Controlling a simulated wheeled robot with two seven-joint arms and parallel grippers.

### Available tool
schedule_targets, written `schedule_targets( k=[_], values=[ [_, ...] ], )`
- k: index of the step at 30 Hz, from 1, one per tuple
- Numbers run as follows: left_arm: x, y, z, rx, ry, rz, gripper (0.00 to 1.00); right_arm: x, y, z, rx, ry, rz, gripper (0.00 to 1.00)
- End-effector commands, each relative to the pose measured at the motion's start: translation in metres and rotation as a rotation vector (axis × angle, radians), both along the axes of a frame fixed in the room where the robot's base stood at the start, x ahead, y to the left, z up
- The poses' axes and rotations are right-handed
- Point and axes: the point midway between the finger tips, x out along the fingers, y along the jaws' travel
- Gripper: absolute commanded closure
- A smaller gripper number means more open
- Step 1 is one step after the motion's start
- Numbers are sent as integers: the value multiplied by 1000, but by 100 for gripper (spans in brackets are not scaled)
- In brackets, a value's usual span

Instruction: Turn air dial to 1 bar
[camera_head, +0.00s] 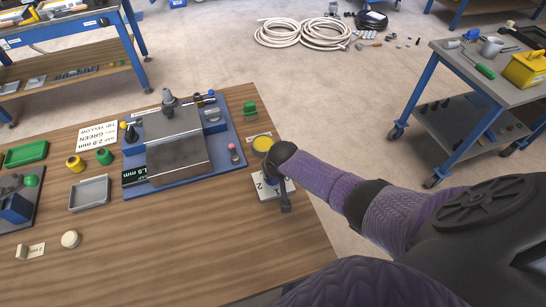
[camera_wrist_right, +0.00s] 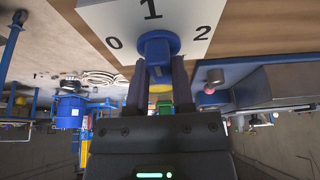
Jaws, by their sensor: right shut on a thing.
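The air dial is a round blue knob (camera_wrist_right: 158,46) on a white plate (camera_wrist_right: 100,20) printed 0, 1 and 2. In the wrist view the 1 is above the knob, the 0 to its left and the 2 to its right. My right gripper (camera_wrist_right: 157,75) is shut on the knob, one dark finger on each side. No pointer mark on the knob is clear, so its setting cannot be told. In the head view the plate (camera_head: 264,193) lies near the table's right edge, and my right gripper partly covers the knob. My left gripper is not in view.
A metal block machine on a blue base (camera_head: 228,155) stands left of the dial plate. A yellow round piece (camera_head: 263,143) and a green piece (camera_head: 250,108) sit beyond the plate. Trays and small parts lie at the table's left. A grey cart (camera_head: 485,75) stands to the right.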

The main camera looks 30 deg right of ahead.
Motion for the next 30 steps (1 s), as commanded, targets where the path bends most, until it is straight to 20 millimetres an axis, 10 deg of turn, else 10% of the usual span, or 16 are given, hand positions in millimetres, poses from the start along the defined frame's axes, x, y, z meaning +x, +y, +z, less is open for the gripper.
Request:
schedule_targets(
  k=[14,15,19,30],
  values=[
    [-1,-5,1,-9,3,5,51,1,0,1,1,-2,-12,100],
    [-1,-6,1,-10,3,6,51,1,0,1,1,-2,-11,64],
    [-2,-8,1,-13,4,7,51,1,0,1,0,-2,-12,37],
    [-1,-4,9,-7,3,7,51,-3,1,10,0,-1,-11,35]
  ],
)
